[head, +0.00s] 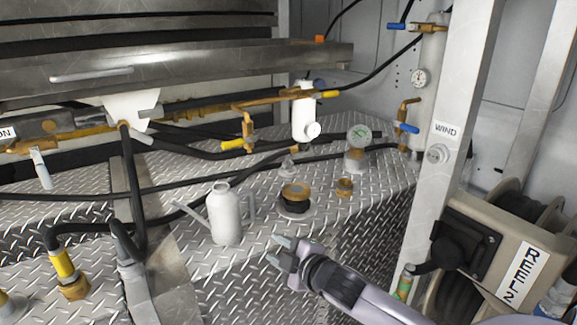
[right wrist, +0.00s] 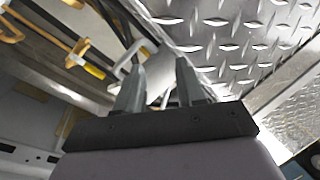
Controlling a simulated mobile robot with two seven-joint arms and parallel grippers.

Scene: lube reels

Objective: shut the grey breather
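A small grey fitting (head: 288,164) stands on the tread-plate deck behind the black and brass cap; it may be the grey breather, but it is too small to tell how its cap sits. My right gripper (head: 273,249) is in the head view, low over the deck, in front of the black and brass cap and right of the white can. Its two fingers are apart with nothing between them. In the right wrist view, my right gripper (right wrist: 158,84) also shows with its fingers spread. My left gripper is not in view.
A white spouted can (head: 224,214), a black and brass cap (head: 294,199), a small brass fitting (head: 344,187) and a clear gauge-topped cylinder (head: 356,152) stand on the deck. Black hoses cross behind. A post (head: 444,150) and reel housing (head: 500,250) bound the right.

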